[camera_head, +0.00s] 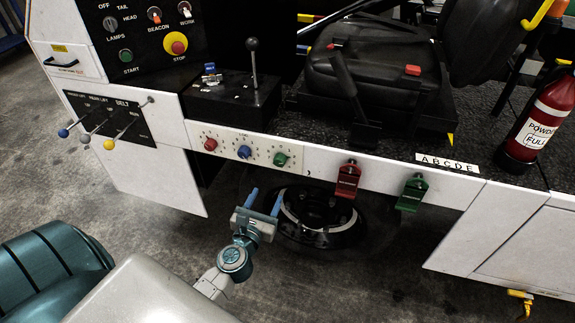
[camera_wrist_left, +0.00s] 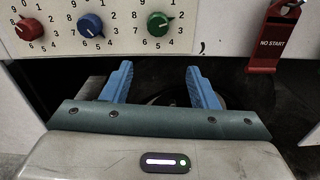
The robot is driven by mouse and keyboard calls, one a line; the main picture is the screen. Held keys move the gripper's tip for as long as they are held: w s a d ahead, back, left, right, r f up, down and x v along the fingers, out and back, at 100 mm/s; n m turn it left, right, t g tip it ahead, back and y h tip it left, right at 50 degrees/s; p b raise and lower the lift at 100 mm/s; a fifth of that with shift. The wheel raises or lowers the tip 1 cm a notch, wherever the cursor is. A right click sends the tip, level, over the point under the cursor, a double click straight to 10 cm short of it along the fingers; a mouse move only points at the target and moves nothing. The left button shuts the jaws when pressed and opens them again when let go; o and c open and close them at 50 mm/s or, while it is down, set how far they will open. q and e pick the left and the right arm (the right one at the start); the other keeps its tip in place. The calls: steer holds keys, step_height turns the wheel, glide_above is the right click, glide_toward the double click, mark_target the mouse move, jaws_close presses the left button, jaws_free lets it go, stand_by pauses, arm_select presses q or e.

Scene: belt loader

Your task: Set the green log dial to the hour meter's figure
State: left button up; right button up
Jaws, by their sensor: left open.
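The green log dial (camera_head: 281,160) is the rightmost of three round knobs on a white panel of the loader's side. In the left wrist view the green dial (camera_wrist_left: 157,24) stands in a ring of printed figures, and its white pointer slants up and right, roughly toward the 2. My left gripper (camera_head: 265,203) is open and empty, below the green dial and apart from it. In the left wrist view the blue fingers (camera_wrist_left: 160,82) are spread beneath the dial. I cannot make out the hour meter in either view. My right gripper is not in view.
A red knob (camera_head: 210,144) and a blue knob (camera_head: 244,152) sit left of the green dial. A red latch tag (camera_head: 348,179) and a green one (camera_head: 412,193) hang to its right. Levers with coloured balls (camera_head: 109,145) stick out at left. A wheel (camera_head: 318,222) is below.

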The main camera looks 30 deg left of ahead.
mark_target(279, 164)
arm_select(q)
steer(key=w+a+n, duration=0.1)
steer(key=w, duration=0.2)
steer(key=w+a+r+n+p, duration=0.1)
steer(key=w, duration=0.3)
steer(key=w+r+n, duration=0.1)
steer(key=w, duration=0.3)
steer(key=shift+a+r+y, duration=0.2)
steer(key=shift+a+y, duration=0.1)
steer(key=shift+a, duration=0.1)
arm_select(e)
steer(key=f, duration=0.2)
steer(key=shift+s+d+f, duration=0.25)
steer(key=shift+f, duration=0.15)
arm_select(q)
steer(key=c, duration=1)
